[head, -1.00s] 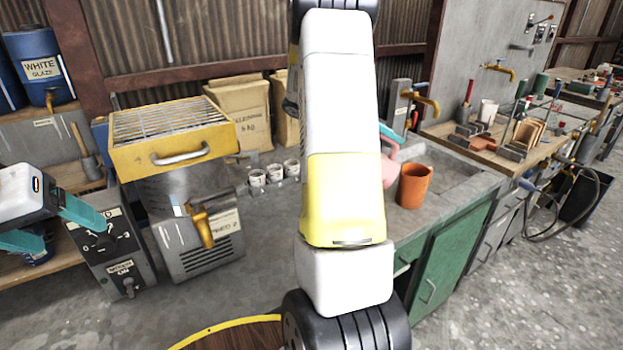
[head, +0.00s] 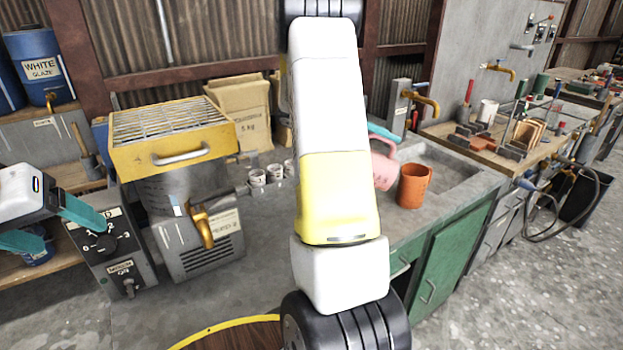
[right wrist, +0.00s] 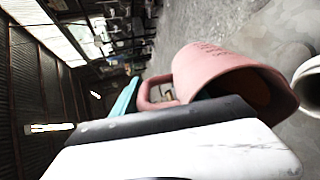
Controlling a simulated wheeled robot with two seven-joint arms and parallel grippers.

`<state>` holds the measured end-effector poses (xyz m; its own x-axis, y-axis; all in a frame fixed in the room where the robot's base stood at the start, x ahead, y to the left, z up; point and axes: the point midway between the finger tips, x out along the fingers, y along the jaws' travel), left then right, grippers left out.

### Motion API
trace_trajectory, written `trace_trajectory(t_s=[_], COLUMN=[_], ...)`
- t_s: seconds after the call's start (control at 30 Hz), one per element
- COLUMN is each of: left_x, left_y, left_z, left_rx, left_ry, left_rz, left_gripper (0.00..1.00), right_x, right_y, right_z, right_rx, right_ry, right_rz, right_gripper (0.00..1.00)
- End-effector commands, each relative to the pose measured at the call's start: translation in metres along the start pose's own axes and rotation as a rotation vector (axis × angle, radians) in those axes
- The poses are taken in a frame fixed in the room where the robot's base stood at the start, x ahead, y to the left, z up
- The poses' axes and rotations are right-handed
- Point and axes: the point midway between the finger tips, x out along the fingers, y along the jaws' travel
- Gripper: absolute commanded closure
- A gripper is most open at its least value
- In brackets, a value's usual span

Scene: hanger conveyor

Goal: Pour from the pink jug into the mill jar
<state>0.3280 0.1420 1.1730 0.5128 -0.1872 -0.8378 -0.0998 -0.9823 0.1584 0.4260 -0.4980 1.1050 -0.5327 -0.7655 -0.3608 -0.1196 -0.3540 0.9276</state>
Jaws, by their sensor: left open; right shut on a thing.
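The pink jug (head: 384,171) shows beside my forearm in the head view, partly hidden. In the right wrist view the pink jug (right wrist: 222,78) is tipped well over, its mouth toward the right edge, the floor side. My right gripper (head: 381,133) is shut on its handle; a teal finger (right wrist: 124,104) shows there too. A pale round rim (right wrist: 309,84) at the right edge of that view, close to the jug's mouth, may be the mill jar. I cannot make out the mill jar in the head view. No stream is visible. My left gripper (head: 52,224) is open and empty at the left.
An orange jug (head: 412,187) stands on the bench right of the pink jug, near the sink (head: 446,178). A yellow-topped machine (head: 172,135) and a dial box (head: 106,245) stand at the left. My right arm hides the middle.

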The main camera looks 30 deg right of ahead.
Motion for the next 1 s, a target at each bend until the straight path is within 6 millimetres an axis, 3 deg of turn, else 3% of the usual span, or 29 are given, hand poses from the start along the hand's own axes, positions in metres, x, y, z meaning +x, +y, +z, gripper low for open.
trace_trajectory(t_s=[1.0], left_x=[0.0], left_y=[0.0], left_z=[0.0], left_rx=[0.0], left_ry=[0.0], left_rz=[0.0], left_gripper=[0.27], right_x=[-0.013], right_y=[-0.011], right_z=[-0.001], right_rx=[-0.001], right_ry=[-0.018], right_rz=[0.18], right_gripper=[1.0])
